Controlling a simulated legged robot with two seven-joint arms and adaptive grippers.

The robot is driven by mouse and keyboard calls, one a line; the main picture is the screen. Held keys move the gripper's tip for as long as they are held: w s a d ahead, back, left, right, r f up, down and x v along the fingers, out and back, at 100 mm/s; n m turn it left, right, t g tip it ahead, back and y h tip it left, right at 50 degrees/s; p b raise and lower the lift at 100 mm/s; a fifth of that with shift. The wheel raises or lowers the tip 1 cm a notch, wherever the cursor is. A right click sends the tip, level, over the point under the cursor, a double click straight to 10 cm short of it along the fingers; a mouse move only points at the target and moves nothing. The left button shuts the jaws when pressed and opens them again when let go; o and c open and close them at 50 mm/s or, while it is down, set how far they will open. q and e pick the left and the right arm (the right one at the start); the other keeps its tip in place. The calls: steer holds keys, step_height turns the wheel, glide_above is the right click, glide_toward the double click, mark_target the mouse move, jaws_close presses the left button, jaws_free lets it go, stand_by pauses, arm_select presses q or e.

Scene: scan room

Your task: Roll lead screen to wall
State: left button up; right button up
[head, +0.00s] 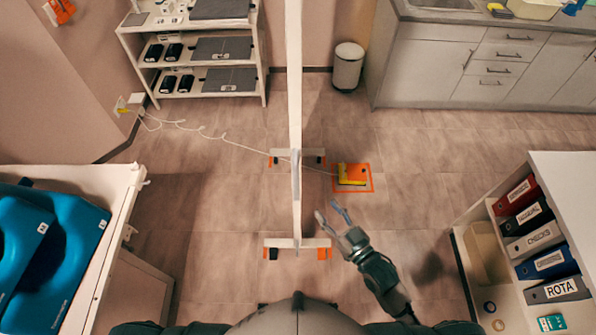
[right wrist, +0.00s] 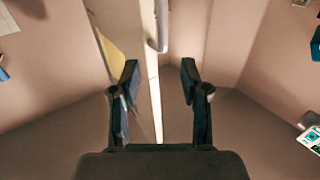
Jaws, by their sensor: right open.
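The lead screen (head: 295,90) stands upright, seen nearly edge-on as a tall pale panel in the middle of the head view. Its cross feet (head: 297,243) have orange and dark ends on the floor. A grey bar like a handle (head: 297,185) shows on its edge. The back wall (head: 330,45) is beyond it. My right gripper (head: 328,210) is open and empty, just right of the screen. In the right wrist view, the screen's edge (right wrist: 154,85) runs between my open fingers (right wrist: 160,75), with the handle-like bar (right wrist: 157,30) ahead. I cannot tell any contact. My left gripper is out of view.
A white cable (head: 215,137) crosses the floor past the screen. A bin (head: 347,68) stands at the back wall. Shelves (head: 262,85) stand back left, drawers (head: 420,75) back right.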

mark_target(298, 175)
steer(key=p+x, duration=0.1)
steer(key=x, duration=1.4)
steer(key=shift+s+a+p, duration=0.2)
steer(key=shift+a+p, duration=0.05)
steer(key=shift+p, duration=0.1)
steer(key=shift+w, duration=0.4)
steer(key=shift+d, duration=0.1)
steer(key=c, duration=0.8)
jaws_close()
